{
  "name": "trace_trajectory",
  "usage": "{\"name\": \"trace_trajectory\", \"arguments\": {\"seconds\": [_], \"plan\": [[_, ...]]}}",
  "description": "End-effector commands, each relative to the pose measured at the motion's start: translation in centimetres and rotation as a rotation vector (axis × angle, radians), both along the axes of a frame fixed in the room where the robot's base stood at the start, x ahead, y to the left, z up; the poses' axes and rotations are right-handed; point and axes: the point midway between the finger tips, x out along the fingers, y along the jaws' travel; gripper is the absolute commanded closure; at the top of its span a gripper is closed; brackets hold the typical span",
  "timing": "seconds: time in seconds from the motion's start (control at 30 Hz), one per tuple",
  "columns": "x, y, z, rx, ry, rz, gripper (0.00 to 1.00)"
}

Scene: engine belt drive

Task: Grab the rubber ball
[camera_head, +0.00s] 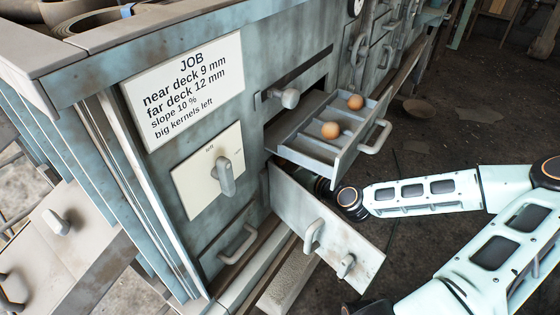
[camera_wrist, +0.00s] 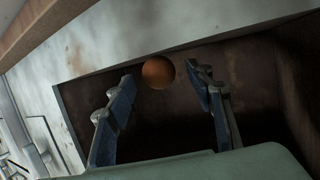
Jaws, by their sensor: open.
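In the wrist view a brown-orange ball (camera_wrist: 158,72) shows between and just beyond the fingertips of my gripper (camera_wrist: 160,75). The jaws are open, with a gap on each side of the ball. A dark recess lies behind and below it. In the head view two orange-tan balls, a nearer one (camera_head: 331,130) and a farther one (camera_head: 355,102), sit in the divided open drawer (camera_head: 303,151). My arm reaches in below this drawer, and the gripper is mostly hidden behind the open door. I cannot tell from the pictures which ball is rubber.
The open lower door (camera_head: 335,240) with handles stands close in front of my wrist. The drawer handle (camera_head: 375,137) juts out above it. A knob (camera_head: 290,98) and a lever (camera_head: 224,177) stick out of the cabinet face.

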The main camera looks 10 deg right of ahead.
Motion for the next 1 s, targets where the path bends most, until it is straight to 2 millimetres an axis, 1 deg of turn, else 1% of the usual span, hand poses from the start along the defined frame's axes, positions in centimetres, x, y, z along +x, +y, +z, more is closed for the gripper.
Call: {"name": "trace_trajectory", "arguments": {"seconds": [0.03,0.1,0.2,0.43,0.47,0.83,1.0], "plan": [[0.7,0.4,-0.6,0.0,-0.002,0.002,0.52],[1.6,0.7,-0.7,0.0,-0.001,0.003,0.52],[2.2,0.9,-0.8,0.0,0.0,0.002,0.52],[2.3,0.9,-0.8,-0.001,0.0,0.001,0.52],[2.3,0.9,-0.8,-0.001,0.0,0.001,0.54],[2.3,0.9,-0.8,-0.001,0.0,0.001,0.95],[2.3,0.9,-0.8,-0.001,0.0,0.001,0.96]]}}
